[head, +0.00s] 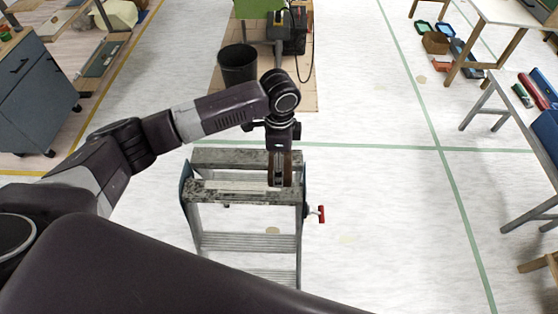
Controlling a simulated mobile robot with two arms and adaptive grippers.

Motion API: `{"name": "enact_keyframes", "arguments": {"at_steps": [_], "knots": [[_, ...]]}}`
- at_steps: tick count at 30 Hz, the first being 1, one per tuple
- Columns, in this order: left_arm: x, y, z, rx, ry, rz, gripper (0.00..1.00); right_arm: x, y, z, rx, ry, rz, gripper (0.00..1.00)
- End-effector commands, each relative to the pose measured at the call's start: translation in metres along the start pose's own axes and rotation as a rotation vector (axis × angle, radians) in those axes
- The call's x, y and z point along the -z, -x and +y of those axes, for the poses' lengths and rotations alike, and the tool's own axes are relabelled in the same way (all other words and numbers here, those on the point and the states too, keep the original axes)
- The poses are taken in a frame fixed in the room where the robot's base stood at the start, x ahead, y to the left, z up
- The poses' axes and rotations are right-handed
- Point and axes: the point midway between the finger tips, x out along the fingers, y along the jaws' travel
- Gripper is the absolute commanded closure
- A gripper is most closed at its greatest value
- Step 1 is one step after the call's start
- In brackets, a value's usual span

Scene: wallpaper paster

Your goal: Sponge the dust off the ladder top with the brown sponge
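The aluminium stepladder (250,241) stands upright in the centre of the head view. Its ladder top (225,195) is mottled with dark, dusty patches, with a paler strip along the middle. My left gripper (278,181) points straight down at the right end of the ladder top. A narrow brown strip, which looks like the brown sponge (288,168), shows along its fingers, and they appear shut on it. The fingers hide most of the sponge. Whether it touches the ladder top is hard to tell. My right gripper is out of view.
A red-handled part (321,214) sticks out at the ladder's right side. A black bucket (238,65) stands on a brown board behind. A grey cabinet (38,90) is at the left and trestle tables are at the right. Floor right of the ladder is clear.

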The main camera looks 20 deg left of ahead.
Motion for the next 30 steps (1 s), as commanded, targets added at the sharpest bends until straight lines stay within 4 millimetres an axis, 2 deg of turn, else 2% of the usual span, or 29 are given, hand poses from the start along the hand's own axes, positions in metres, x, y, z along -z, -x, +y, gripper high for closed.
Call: {"name": "enact_keyframes", "arguments": {"at_steps": [5,11,24,30], "knots": [[0.000,0.001,0.000,0.000,0.001,0.000,0.46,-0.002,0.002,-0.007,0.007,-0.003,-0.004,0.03],[-0.002,0.004,0.000,0.000,0.002,0.002,0.46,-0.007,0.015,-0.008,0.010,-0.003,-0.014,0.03],[-0.002,-0.052,0.000,0.000,0.002,0.003,0.46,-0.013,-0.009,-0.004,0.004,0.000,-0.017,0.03],[-0.002,-0.064,0.000,0.000,0.002,0.002,0.46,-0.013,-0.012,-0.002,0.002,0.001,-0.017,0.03]]}}
